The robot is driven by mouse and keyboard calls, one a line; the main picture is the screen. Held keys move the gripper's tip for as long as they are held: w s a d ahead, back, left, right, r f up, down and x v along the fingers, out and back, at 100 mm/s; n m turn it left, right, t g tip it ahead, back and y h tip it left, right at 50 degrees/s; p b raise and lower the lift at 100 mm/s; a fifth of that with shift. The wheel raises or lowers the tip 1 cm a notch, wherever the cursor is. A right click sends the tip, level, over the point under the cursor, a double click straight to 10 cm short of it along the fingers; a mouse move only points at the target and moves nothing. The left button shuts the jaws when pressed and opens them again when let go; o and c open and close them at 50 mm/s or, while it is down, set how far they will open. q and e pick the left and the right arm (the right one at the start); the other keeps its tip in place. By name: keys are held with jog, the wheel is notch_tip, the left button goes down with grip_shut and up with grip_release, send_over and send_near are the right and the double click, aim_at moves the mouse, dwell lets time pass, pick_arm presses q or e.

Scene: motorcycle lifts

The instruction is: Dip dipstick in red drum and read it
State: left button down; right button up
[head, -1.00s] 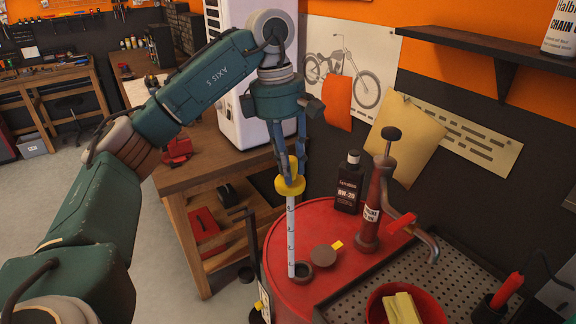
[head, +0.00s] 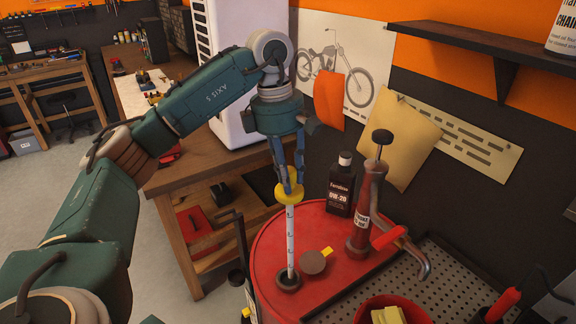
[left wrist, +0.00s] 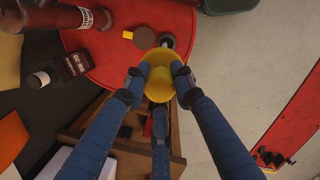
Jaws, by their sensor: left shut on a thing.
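The white dipstick (head: 290,240) with dark marks hangs nearly upright from its yellow handle (head: 288,194). My left gripper (head: 289,183) is shut on that handle; it also shows in the left wrist view (left wrist: 158,72). The red drum (head: 268,243) stands below. The dipstick's lower end meets the drum's round dark opening (head: 288,284) in the head view; I cannot tell whether it is inside or just above. In the left wrist view the opening (left wrist: 167,41) shows just beyond the handle, which hides the stick. My right gripper is not in view.
A brown cap with a yellow tab (head: 313,262) lies beside the opening. A dark oil bottle (head: 340,190) and a red hand pump (head: 365,210) stand on the drum's far side. A perforated tray (head: 452,272) is at right. A wooden bench (head: 190,172) stands behind left.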

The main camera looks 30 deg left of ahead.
aim_at(288, 228)
pick_arm(q)
notch_tip(288, 228, down, 2)
jog(key=shift+f, duration=0.25)
jog(key=shift+s+f, duration=0.1)
jog(key=shift+f, duration=0.95)
notch_tip(288, 228, down, 3)
jog(key=shift+r+b, duration=0.15)
jog(key=shift+b, duration=0.7)
notch_tip(288, 228, down, 10)
jog(key=b, duration=0.6)
jog(key=shift+r, duration=0.15)
notch_tip(288, 228, down, 16)
jog(key=b, duration=1.2)
jog(key=shift+f+b, duration=0.2)
jog(key=shift+b, duration=0.15)
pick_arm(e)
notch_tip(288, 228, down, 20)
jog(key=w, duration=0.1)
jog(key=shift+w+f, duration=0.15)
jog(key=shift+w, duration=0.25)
pick_arm(q)
jog(key=shift+f, duration=0.1)
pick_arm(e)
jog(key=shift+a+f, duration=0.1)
